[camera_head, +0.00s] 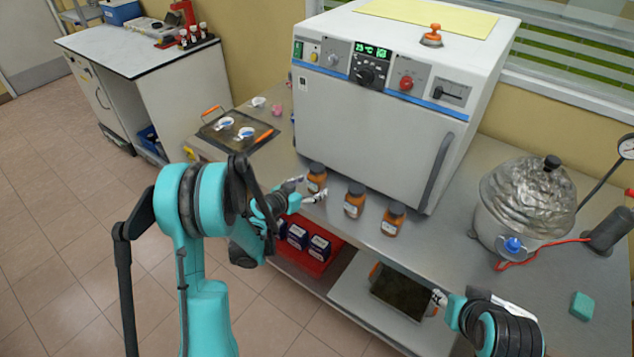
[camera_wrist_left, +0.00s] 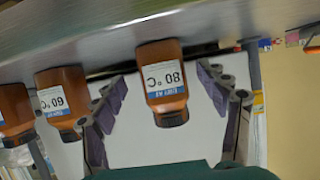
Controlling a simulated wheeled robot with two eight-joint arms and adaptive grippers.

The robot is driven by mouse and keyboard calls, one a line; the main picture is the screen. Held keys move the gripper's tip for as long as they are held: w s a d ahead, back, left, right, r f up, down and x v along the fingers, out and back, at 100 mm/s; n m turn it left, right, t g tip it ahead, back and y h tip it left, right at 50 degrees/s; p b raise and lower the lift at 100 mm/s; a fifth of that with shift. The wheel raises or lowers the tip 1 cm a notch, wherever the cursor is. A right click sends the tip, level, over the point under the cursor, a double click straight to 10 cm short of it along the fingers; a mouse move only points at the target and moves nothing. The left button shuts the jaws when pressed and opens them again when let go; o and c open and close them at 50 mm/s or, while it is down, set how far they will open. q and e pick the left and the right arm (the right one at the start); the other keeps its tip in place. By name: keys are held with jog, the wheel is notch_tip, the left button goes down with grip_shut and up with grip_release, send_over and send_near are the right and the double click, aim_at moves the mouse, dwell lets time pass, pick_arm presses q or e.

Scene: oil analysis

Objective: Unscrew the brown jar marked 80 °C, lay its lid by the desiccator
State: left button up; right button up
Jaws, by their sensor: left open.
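The brown jar marked 80 °C (camera_head: 317,174) stands upright at the left end of a row of brown jars before the oven. In the left wrist view, which is upside down, its label reads 80 °C (camera_wrist_left: 165,80). My left gripper (camera_head: 308,189) is open, its fingers on either side of this jar with visible gaps. The jar has its dark lid (camera_wrist_left: 172,118) on. The desiccator (camera_head: 530,205), a domed vessel with a black knob and blue valve, stands at the right of the bench. My right gripper (camera_head: 440,297) is low at the right, its jaw state unclear.
Two more brown jars stand to the right, the 60 °C jar (camera_head: 354,200) and another (camera_head: 393,219). The oven (camera_head: 375,115) rises close behind them. A red hose (camera_head: 510,262) and a green block (camera_head: 582,306) lie near the desiccator. Bare bench (camera_head: 440,235) lies left of it.

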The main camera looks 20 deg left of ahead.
aim_at(317, 166)
pick_arm(q)
jog(key=b+x, duration=0.1)
jog(key=x, duration=0.3)
jog(key=shift+w+f, duration=0.15)
jog(key=shift+w, duration=0.05)
jog(key=shift+s, duration=0.1)
jog(key=shift+c, duration=0.4)
jog(key=c, duration=1.3)
jog(key=shift+c, duration=0.2)
notch_tip(317, 166, up, 10)
jog(key=p, duration=0.3)
jog(key=shift+p, duration=0.4)
